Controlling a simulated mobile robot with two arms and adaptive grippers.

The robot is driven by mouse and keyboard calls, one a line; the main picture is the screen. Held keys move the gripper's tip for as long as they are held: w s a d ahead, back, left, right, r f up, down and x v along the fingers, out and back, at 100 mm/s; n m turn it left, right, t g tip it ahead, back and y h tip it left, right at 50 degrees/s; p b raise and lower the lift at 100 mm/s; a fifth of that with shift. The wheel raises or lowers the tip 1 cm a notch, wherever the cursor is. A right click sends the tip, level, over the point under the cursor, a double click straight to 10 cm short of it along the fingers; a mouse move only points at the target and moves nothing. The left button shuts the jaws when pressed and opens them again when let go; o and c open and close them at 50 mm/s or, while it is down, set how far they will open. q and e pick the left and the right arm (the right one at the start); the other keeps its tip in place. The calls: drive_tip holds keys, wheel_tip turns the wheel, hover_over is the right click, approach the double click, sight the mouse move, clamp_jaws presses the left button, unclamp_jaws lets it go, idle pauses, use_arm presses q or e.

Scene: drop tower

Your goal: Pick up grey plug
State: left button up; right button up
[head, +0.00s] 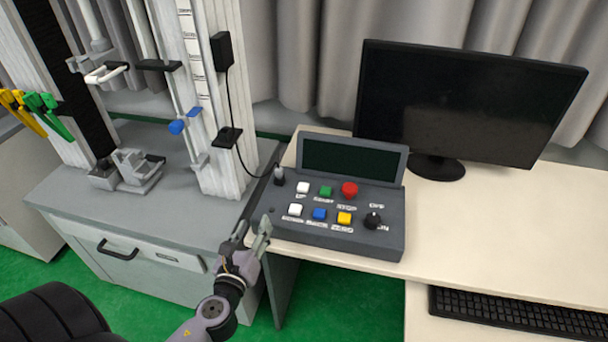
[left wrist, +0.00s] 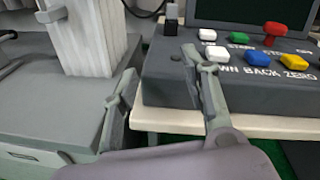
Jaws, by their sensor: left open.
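The grey plug (head: 279,175) stands upright at the upper left corner of the control box (head: 330,238), with a thin black cable running from it to the tower. In the left wrist view the plug (left wrist: 171,18) is at the top, beyond the fingertips, with its top cut off by the frame. My left gripper (head: 253,230) is open and empty, at the box's front left corner, nearer to me than the plug and apart from it. In the left wrist view the gripper's fingers (left wrist: 160,65) point up toward the plug. My right gripper is not in view.
The box carries several coloured buttons, a red stop button (head: 349,189) and a black knob (head: 373,220). A monitor (head: 465,105) and keyboard (head: 515,315) are at the right. The white tower (head: 217,160) rises from the grey cabinet (head: 130,225) at the left.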

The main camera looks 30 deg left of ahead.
use_arm(q)
wheel_tip(320, 180, up, 4)
drive_tip(key=w+d+m+t+h, duration=0.1)
drive_tip(key=w+m+t, duration=0.1)
drive_tip(key=m, duration=0.2)
drive_tip(key=p, duration=0.2)
approach(278, 171)
drive_tip(key=x, duration=0.4)
drive_tip(key=shift+w+d+r, duration=0.15)
drive_tip(key=shift+w+d, duration=0.15)
drive_tip(key=shift+w, duration=0.15)
drive_tip(key=shift+a+x, duration=0.2)
drive_tip(key=shift+x, duration=1.25)
drive_tip(key=shift+a+x, duration=0.2)
drive_tip(key=shift+x, duration=1.25)
drive_tip(key=shift+s+f, duration=0.15)
drive_tip(key=shift+f, duration=0.15)
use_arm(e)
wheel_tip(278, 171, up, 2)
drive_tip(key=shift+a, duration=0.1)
use_arm(q)
drive_tip(key=shift+c, duration=0.2)
drive_tip(key=c, duration=0.9)
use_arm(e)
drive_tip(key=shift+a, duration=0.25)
use_arm(q)
drive_tip(key=shift+r, duration=0.1)
drive_tip(key=shift+c, duration=0.2)
